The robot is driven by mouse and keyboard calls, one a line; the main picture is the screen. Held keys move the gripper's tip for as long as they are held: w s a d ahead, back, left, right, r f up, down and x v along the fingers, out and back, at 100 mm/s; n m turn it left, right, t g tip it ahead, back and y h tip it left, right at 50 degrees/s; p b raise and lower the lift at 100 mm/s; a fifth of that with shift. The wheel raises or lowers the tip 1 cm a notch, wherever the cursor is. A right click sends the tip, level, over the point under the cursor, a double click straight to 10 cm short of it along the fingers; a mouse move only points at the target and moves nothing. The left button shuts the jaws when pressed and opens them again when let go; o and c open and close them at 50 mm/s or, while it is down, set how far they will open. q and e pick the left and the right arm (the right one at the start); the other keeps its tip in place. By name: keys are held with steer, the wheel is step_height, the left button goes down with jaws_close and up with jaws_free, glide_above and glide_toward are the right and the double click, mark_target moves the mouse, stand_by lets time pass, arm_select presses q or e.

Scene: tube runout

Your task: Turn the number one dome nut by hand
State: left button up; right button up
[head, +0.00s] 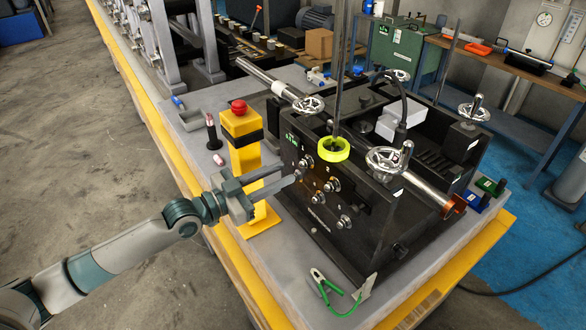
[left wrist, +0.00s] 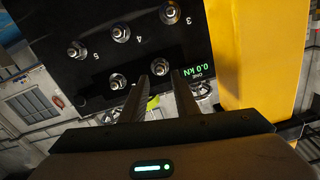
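The black panel (head: 318,215) carries several shiny dome nuts. The upper-left dome nut (head: 308,160), closest to the green 0.0 kN display, shows in the left wrist view (left wrist: 160,67). I take it for number one by its place; its label is not readable. My left gripper (head: 297,178) reaches the panel from the left. In the upside-down left wrist view its two fingers (left wrist: 158,80) stand apart and that nut appears in the gap between their tips. I cannot tell whether they touch it. Nuts marked 3 (left wrist: 170,12), 4 (left wrist: 120,33) and 5 (left wrist: 77,50) are clear of the fingers. My right gripper is out of view.
A yellow post (head: 245,165) with a red button stands close behind my left gripper. A yellow-green ring (head: 333,150) and metal handwheels (head: 388,158) sit above the panel. A green-handled clip (head: 325,285) lies at the bench's front edge.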

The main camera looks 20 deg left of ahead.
mark_target(301, 165)
arm_select(q)
steer(key=shift+x, duration=2.35)
steer(key=shift+c, duration=0.3)
steer(key=c, duration=0.6)
steer(key=shift+c, duration=0.2)
